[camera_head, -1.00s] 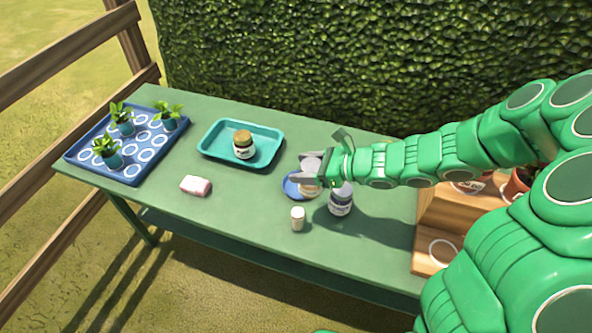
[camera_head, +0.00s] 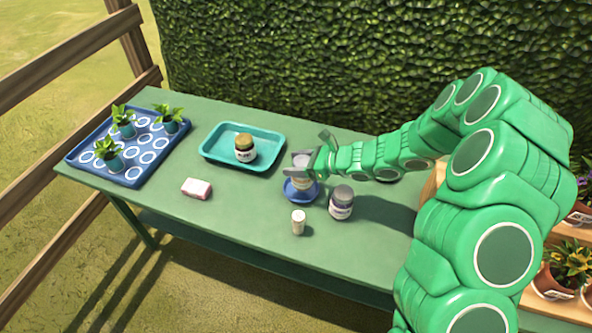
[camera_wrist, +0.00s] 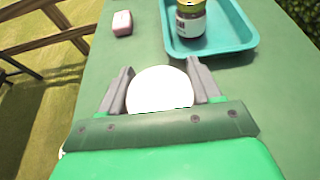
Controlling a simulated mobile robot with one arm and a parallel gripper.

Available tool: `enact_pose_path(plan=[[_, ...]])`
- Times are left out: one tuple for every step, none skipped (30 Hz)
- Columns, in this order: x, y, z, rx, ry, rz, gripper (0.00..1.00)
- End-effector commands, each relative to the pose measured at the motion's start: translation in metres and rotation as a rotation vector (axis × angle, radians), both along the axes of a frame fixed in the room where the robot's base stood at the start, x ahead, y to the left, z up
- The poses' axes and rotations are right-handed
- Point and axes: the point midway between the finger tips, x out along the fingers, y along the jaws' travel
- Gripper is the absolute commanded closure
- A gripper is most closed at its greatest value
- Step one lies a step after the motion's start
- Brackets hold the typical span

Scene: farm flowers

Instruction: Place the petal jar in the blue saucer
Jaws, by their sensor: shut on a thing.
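My gripper (camera_head: 300,166) is shut on a white-topped jar (camera_wrist: 160,90), which appears to be the petal jar. In the wrist view, the round white top sits between the two grey fingers. In the head view, the jar's pale body (camera_head: 303,184) shows below the fingers, upright at the blue saucer (camera_head: 289,194). The saucer lies on the green table, with its front and left rim visible. The fingers hide part of the jar. I cannot tell whether the jar's base touches the saucer.
A grey-lidded jar (camera_head: 341,203) stands close right of the saucer, and a small white bottle (camera_head: 298,222) in front. A teal tray (camera_head: 213,156) holds a gold-lidded jar (camera_head: 245,149). A pink-white block (camera_head: 196,188) and a blue plant tray (camera_head: 75,157) are left. The front-left tabletop is clear.

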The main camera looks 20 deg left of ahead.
Motion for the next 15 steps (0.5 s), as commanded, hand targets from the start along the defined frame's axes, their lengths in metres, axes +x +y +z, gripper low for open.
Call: enact_pose_path(plan=[[0.000, 0.001, -0.001, 0.000, 0.000, 0.000, 0.77], [0.001, 0.001, -0.001, 0.000, 0.000, 0.000, 0.77], [0.001, 0.001, -0.002, 0.000, 0.001, 0.001, 0.77], [0.002, 0.002, -0.003, 0.000, 0.001, 0.001, 0.77], [0.002, 0.002, -0.005, 0.000, 0.001, 0.001, 0.77], [0.003, 0.003, -0.007, 0.000, 0.002, 0.001, 0.77], [0.004, 0.004, -0.009, 0.000, 0.003, 0.002, 0.77], [0.004, 0.004, -0.013, 0.000, 0.004, 0.002, 0.77], [0.003, 0.004, -0.017, 0.000, 0.005, 0.002, 0.77], [0.003, 0.004, -0.021, -0.001, 0.005, 0.002, 0.77], [0.004, 0.004, -0.024, -0.001, 0.004, 0.002, 0.77], [0.004, 0.004, -0.028, -0.001, 0.004, 0.002, 0.77], [0.004, 0.004, -0.031, -0.001, 0.004, 0.001, 0.77], [0.004, 0.004, -0.033, -0.001, 0.004, 0.002, 0.77], [0.004, 0.004, -0.035, -0.001, 0.003, 0.001, 0.77]])
